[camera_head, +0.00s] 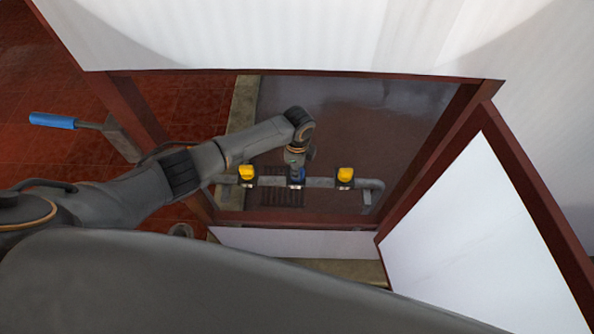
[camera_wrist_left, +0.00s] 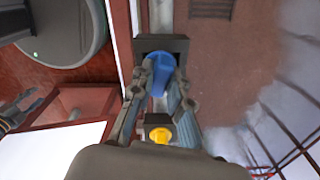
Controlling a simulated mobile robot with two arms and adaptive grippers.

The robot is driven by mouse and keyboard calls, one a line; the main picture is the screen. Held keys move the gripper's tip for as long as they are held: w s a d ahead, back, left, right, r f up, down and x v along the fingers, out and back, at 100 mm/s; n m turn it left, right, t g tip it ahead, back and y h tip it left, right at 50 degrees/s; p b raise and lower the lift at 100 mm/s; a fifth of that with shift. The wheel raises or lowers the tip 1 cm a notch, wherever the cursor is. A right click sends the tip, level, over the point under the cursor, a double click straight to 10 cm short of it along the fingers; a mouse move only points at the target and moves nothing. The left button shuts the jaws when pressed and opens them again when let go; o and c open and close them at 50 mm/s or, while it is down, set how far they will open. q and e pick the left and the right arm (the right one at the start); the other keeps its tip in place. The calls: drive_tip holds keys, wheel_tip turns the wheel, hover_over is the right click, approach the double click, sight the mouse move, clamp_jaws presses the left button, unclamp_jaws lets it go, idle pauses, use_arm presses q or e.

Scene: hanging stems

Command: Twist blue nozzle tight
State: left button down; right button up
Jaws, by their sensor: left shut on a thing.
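The blue nozzle (camera_wrist_left: 160,72) sits on a dark block between the two fingers of my left gripper (camera_wrist_left: 160,88) in the left wrist view. The fingers are shut on it, one on each side. In the head view my left gripper (camera_head: 296,172) reaches down to the middle of a grey pipe (camera_head: 319,183). There the nozzle (camera_head: 301,174) shows only as a small blue patch, mostly hidden by the gripper.
A yellow nozzle (camera_head: 246,173) stands left of the blue one and another yellow nozzle (camera_head: 345,175) stands right of it on the pipe. A dark red frame (camera_head: 380,230) with white panels surrounds the opening. A blue-handled tool (camera_head: 53,121) shows at the left.

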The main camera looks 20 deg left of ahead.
use_arm(q)
drive_tip(key=shift+r+n+p, duration=0.15)
drive_tip(key=shift+n+p, duration=0.45)
drive_tip(key=shift+n, duration=0.3)
drive_tip(key=shift+n+p, duration=0.4)
drive_tip(key=shift+n, duration=1)
drive_tip(key=c, duration=0.8)
unclamp_jaws()
drive_tip(key=shift+o, duration=0.2)
